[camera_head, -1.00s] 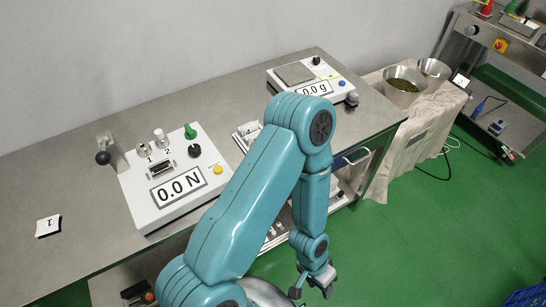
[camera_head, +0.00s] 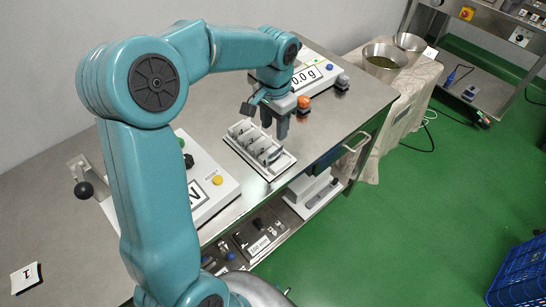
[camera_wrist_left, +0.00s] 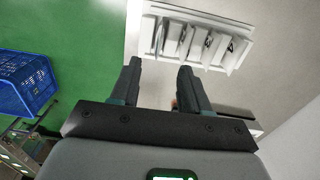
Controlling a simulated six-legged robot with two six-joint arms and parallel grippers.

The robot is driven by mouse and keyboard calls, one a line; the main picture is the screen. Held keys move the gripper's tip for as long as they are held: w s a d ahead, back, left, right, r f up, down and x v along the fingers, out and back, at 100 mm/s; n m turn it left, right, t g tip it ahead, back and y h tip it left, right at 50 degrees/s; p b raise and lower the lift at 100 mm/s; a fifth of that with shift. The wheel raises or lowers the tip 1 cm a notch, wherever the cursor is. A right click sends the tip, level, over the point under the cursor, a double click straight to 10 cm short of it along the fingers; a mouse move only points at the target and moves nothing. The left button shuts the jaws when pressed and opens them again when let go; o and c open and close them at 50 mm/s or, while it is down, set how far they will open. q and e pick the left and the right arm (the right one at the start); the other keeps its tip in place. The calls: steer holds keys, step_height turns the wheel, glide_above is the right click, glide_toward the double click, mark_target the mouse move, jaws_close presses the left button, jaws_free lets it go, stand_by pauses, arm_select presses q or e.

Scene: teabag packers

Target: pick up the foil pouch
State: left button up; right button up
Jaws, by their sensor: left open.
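My left gripper (camera_head: 275,124) is open over the steel bench, above the far right part of a white slotted tray (camera_head: 272,174). In the left wrist view, its two fingers (camera_wrist_left: 160,68) point toward the tray (camera_wrist_left: 135,40), with nothing seen between them. Several thin pale packets (camera_wrist_left: 192,42) stand upright in the tray's slots, dark marks on some. A foil pouch may be among them, but I cannot tell which one it is. In the head view the gripper partly covers the tray's far end. My right gripper is not in view.
An orange-topped item (camera_head: 303,102) stands close right of the gripper, near a scale (camera_head: 312,75). A white instrument with a yellow button (camera_head: 217,180) lies left of the tray. A card marked 1 (camera_head: 26,278) lies at far left. A blue crate (camera_head: 520,275) is on the green floor.

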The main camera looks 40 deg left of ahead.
arm_select(q)
glide_above(275, 151)
step_height(275, 151, down, 5)
steer(key=shift+w+f, duration=0.1)
step_height(275, 151, down, 5)
steer(key=shift+f, duration=0.1)
jaws_close()
